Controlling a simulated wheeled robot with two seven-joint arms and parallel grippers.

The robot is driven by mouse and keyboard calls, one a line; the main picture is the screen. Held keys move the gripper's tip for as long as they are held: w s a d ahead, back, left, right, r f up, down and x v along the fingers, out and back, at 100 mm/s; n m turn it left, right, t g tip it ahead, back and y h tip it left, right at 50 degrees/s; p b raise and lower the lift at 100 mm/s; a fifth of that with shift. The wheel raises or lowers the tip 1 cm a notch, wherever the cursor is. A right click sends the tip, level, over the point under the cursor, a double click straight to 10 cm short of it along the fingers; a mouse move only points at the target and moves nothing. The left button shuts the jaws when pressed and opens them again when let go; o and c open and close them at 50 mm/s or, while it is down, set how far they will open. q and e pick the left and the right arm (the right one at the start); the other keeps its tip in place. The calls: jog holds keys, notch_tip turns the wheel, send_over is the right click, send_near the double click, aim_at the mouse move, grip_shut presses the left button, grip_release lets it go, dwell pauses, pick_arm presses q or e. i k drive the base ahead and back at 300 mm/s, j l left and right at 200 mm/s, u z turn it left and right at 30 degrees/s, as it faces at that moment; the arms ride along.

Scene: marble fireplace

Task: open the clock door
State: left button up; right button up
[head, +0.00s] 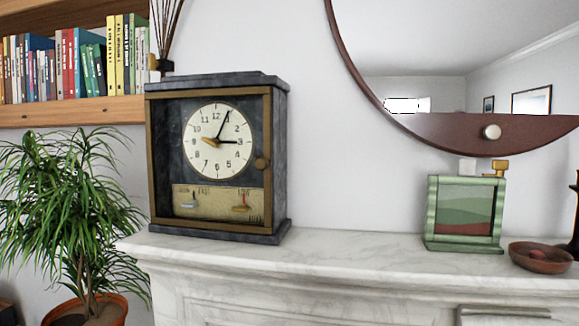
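A dark mantel clock (283,150) stands upright on the marble mantel. Its round white face (217,141) sits behind a brown-framed door (267,117), which looks closed. A round brown knob (262,164) is on the right side of the door frame. Below the face is a tan panel (219,202) with two small levers. Neither of my grippers shows in the head view.
The white marble mantel (350,262) has free room between the clock and a green picture frame (464,213). A brown bowl (540,257) stands at the right. A round mirror (470,80) hangs above. A potted plant (75,200) and bookshelf (70,112) are at left.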

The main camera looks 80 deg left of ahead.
aim_at(265, 164)
jog(key=u, duration=3.2)
